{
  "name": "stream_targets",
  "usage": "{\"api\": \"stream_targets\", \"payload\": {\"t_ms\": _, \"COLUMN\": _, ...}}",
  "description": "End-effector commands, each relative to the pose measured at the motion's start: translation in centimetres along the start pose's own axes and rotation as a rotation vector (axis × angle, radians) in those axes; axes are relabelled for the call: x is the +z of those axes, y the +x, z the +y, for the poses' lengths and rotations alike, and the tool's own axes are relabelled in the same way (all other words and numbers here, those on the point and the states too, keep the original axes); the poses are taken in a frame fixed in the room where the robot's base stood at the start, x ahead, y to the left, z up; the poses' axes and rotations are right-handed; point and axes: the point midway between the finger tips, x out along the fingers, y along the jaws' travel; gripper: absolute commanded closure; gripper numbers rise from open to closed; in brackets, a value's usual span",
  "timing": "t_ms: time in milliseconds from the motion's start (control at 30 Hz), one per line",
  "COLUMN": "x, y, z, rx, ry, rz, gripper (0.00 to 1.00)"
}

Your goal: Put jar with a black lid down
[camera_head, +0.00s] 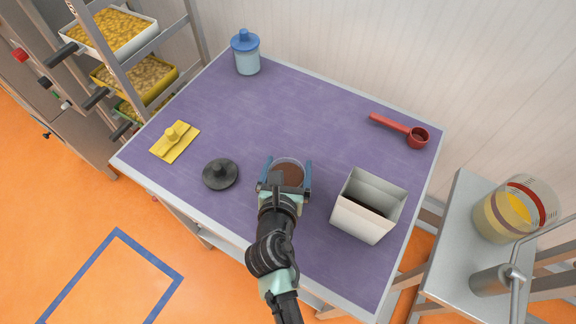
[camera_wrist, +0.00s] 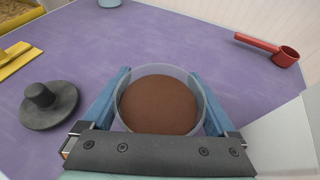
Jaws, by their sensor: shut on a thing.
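My gripper (camera_head: 287,177) is shut on a clear round jar (camera_head: 290,167) with brown contents, over the front middle of the purple table. The jar is open at the top, and its brown filling shows in the wrist view (camera_wrist: 158,104) between the blue fingers. I cannot tell whether its base touches the table. A black lid (camera_head: 220,174) with a knob lies on the table to the left of my gripper. It also shows at the left of the wrist view (camera_wrist: 47,104).
A white open box (camera_head: 359,219) stands close to the right of the jar. A red scoop (camera_head: 405,130) lies at the back right, a yellow lid (camera_head: 175,142) at the left. A blue-lidded jar (camera_head: 246,56) stands at the back left. The table's middle (camera_head: 290,115) is clear.

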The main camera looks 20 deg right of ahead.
Motion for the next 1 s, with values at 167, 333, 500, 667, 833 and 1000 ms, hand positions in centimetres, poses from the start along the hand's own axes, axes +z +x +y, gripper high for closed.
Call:
{"api": "stream_targets", "payload": {"t_ms": 167, "x": 0.3, "y": 0.0, "z": 0.1, "rx": 0.001, "ry": 0.001, "rz": -0.004, "gripper": 0.75}}
{"api": "stream_targets", "payload": {"t_ms": 333, "x": -0.1, "y": 0.1, "z": 0.0, "rx": 0.000, "ry": 0.001, "rz": -0.002, "gripper": 0.01}}
{"api": "stream_targets", "payload": {"t_ms": 500, "x": -0.1, "y": 0.1, "z": 0.0, "rx": 0.000, "ry": 0.001, "rz": -0.001, "gripper": 0.00}}
{"api": "stream_targets", "payload": {"t_ms": 667, "x": 0.4, "y": -0.1, "z": 0.0, "rx": 0.001, "ry": 0.001, "rz": -0.002, "gripper": 0.00}}
{"api": "stream_targets", "payload": {"t_ms": 833, "x": 0.1, "y": -2.1, "z": 0.0, "rx": 0.002, "ry": -0.003, "rz": -0.001, "gripper": 0.00}}
{"api": "stream_targets", "payload": {"t_ms": 1000, "x": 0.0, "y": -5.4, "z": 0.0, "rx": 0.003, "ry": -0.003, "rz": -0.001, "gripper": 0.00}}
